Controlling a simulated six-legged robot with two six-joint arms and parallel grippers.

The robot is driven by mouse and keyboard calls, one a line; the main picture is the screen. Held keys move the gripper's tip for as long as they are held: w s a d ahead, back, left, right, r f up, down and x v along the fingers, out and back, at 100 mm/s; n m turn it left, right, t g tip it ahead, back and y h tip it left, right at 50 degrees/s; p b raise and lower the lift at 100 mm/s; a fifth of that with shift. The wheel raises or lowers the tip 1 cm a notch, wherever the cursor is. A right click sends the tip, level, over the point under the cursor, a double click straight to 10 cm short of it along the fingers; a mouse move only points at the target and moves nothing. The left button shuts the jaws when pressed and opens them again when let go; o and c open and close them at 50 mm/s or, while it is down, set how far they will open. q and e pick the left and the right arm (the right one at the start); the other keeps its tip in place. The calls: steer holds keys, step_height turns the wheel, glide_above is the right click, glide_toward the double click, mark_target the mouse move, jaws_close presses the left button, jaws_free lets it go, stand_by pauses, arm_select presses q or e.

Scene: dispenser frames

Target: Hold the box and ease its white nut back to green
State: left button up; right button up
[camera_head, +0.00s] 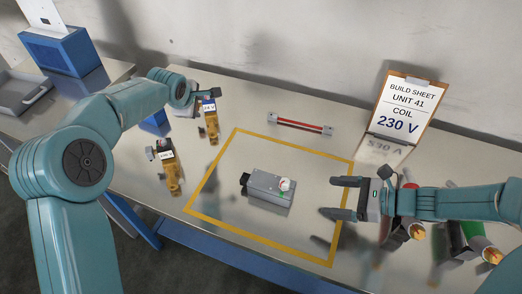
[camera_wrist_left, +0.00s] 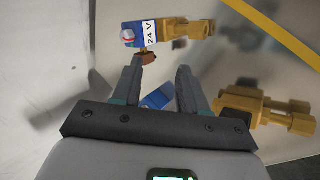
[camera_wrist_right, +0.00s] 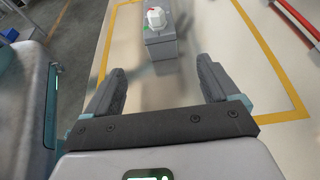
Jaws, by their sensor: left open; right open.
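The grey box (camera_head: 268,190) lies inside the yellow outline on the table, a dark plug at its left end. Its white nut (camera_head: 287,184) sits on top near the right end, with a little red beside it; which mark it points to is too small to tell. In the right wrist view the box (camera_wrist_right: 161,50) and nut (camera_wrist_right: 156,18) show ahead, beyond the fingers. My right gripper (camera_head: 334,197) is open and empty, right of the box and apart from it. My left gripper (camera_wrist_left: 157,82) is open and empty near the blue 24 V valve (camera_wrist_left: 165,33), away from the box.
A second brass valve (camera_head: 168,172) with a labelled coil stands left of the outline. A red bar rack (camera_head: 300,125) lies behind it. A clipboard (camera_head: 398,112) reads coil 230 V. Red and green cylinders stand under my right arm. The outlined area is clear around the box.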

mark_target(279, 190)
arm_select(q)
steer(key=s+d+g+h, duration=0.2)
steer(key=s+d, duration=0.2)
steer(key=d, duration=0.7)
arm_select(e)
steer(key=shift+w, duration=0.15)
steer(key=shift+f, duration=0.1)
steer(key=shift+a+f, duration=0.1)
steer(key=shift+a, duration=0.25)
steer(key=x, duration=1.5)
steer(key=shift+f, duration=0.15)
arm_select(q)
steer(key=s+d+r+m+g+h, duration=0.1)
steer(key=s+d+r+g, duration=0.2)
steer(key=s+d+g, duration=0.3)
steer(key=s+d, duration=0.5)
steer(key=s, duration=0.3)
steer(key=shift+s+d+m+h, duration=0.3)
steer(key=shift+m+h, duration=0.1)
arm_select(e)
steer(key=shift+a, duration=0.2)
arm_select(q)
steer(key=shift+f, duration=0.1)
arm_select(e)
steer(key=c, duration=1.2)
steer(key=shift+w, duration=0.1)
